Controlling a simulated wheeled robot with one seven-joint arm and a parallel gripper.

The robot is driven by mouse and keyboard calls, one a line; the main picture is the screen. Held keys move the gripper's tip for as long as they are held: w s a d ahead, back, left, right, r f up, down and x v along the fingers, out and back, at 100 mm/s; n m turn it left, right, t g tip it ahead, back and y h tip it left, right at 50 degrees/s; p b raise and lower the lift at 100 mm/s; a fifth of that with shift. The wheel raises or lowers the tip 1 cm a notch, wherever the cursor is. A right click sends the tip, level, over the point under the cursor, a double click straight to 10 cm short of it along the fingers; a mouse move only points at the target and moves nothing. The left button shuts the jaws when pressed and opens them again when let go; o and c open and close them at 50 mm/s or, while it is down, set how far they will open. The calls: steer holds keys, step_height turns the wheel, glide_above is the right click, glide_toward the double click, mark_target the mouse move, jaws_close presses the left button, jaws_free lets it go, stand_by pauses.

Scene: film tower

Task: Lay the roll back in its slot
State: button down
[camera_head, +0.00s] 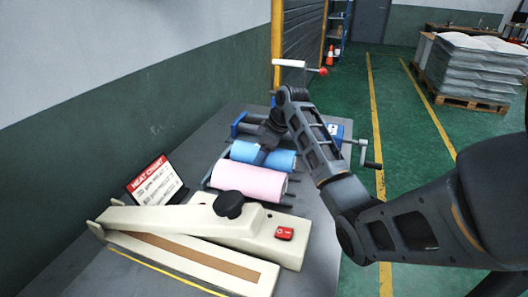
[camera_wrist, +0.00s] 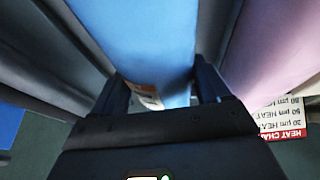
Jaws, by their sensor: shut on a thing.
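The blue roll (camera_head: 262,156) lies level behind the pink roll (camera_head: 248,182) on the bench, roughly parallel to it. My gripper (camera_wrist: 160,88) is shut on the blue roll, with one finger on each side of it in the wrist view (camera_wrist: 150,40). A small printed label shows on the roll between the fingers. In the head view my gripper (camera_head: 266,143) reaches down on the roll from behind and covers part of it. Dark rods of the holder (camera_head: 292,191) show beside the pink roll. I cannot tell whether the blue roll touches its slot.
A cream heat sealer (camera_head: 190,222) with a black knob and red switch stands in front of the rolls. A heat chart sign (camera_head: 155,183) stands at left. A blue-ended frame with a crank (camera_head: 366,150) is behind. The pink roll is close beside my gripper (camera_wrist: 268,50).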

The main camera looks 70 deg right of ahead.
steer(key=shift+f, duration=0.2)
jaws_free()
steer(key=shift+f, duration=0.1)
steer(key=shift+b+v, duration=0.45)
steer(key=shift+v, duration=3.5)
